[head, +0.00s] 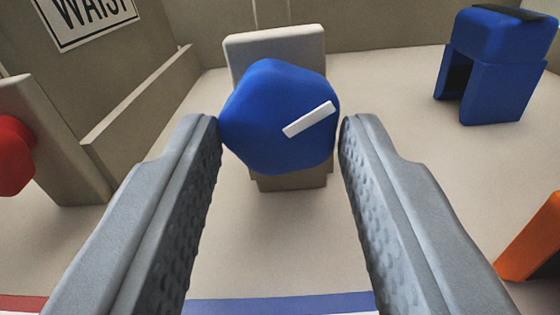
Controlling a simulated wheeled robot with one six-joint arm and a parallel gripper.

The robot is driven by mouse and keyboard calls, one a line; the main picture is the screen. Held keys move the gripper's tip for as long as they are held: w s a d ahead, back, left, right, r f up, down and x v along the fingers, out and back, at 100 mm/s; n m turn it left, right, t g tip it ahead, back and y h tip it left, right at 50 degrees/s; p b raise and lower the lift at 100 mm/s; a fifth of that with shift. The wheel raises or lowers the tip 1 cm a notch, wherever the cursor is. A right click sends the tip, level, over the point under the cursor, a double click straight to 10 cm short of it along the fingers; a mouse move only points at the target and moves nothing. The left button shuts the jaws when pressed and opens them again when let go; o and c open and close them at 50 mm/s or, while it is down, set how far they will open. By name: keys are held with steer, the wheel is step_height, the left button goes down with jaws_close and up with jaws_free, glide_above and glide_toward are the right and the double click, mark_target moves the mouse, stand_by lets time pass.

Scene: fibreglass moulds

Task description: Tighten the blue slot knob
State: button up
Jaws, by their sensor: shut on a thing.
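The blue slot knob (272,115) is a rounded, many-sided blue knob at the centre of the head view. A white bar mark (309,119) on its face slants up to the right. It sits in front of a pale block mount (275,42), whose top and lower parts show behind it. My gripper (280,125) has one finger on each side of the knob and is shut on it. The fingertips meet its left and right edges. The knob's back and its stem are hidden.
A red knob (14,155) on a beige block is at the left edge. A blue hollow block (495,68) stands at the upper right, and an orange piece (535,240) at the right edge. A sign (90,18) reading "WAIST" hangs upper left. Pale floor lies between them.

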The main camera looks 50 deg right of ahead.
steer(key=m, duration=0.5)
steer(key=shift+m, duration=0.3)
stand_by(0.4)
steer(key=o, duration=1)
steer(key=shift+a, duration=0.1)
steer(key=v, duration=1.7)
steer(key=shift+s+a, duration=0.1)
